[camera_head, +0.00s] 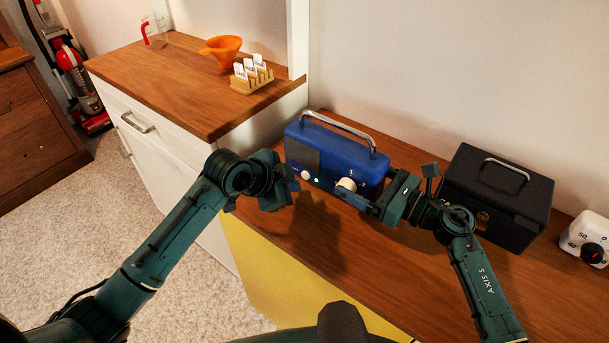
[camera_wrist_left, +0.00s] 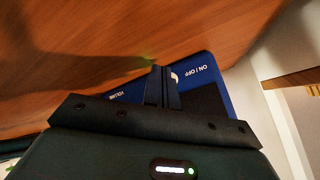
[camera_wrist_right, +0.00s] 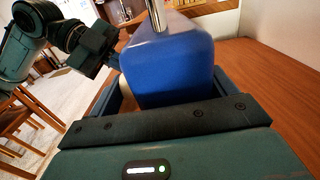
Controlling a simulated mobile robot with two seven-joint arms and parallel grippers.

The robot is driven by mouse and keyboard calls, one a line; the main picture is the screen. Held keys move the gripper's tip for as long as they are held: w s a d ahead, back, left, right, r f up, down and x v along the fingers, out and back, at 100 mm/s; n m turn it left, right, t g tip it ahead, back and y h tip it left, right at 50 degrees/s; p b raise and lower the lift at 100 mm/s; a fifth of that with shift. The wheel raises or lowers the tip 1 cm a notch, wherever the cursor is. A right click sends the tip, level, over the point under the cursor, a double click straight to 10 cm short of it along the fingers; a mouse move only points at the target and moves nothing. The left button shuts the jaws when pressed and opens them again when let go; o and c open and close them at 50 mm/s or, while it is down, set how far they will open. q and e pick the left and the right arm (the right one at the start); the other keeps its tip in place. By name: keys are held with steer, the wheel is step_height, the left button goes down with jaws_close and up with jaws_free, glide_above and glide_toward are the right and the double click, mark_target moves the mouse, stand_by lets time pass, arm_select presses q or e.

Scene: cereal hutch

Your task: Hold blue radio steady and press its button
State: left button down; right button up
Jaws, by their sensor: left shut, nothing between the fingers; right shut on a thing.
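The blue radio (camera_head: 345,152) stands upright on the wooden counter with its handle up. Its front has a white button (camera_head: 306,175), a small greenish light (camera_head: 317,180) and a larger white knob (camera_head: 346,185). My right gripper (camera_head: 374,188) is shut on the radio's right end; the right wrist view shows the blue body (camera_wrist_right: 170,70) between its fingers. My left gripper (camera_head: 294,186) is shut and empty just in front of the button. In the left wrist view the fingertips (camera_wrist_left: 163,72) partly cover the button (camera_wrist_left: 174,77) beside the ON/OFF label; contact cannot be told.
A black box (camera_head: 497,195) with a handle stands right of the radio, close to my right arm. A white timer (camera_head: 585,238) is farther right. A higher cabinet (camera_head: 150,85) at left carries an orange funnel (camera_head: 222,50) and a card rack (camera_head: 252,80). The counter's front is clear.

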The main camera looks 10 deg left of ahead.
arm_select(q)
steer(key=shift+s+a, duration=0.6)
steer(key=shift+s, duration=0.4)
steer(key=shift+s+a, duration=0.6)
steer(key=shift+s, duration=0.35)
arm_select(e)
steer(key=o, duration=1.3)
steer(key=shift+c, duration=0.2)
steer(key=shift+s+d, duration=0.1)
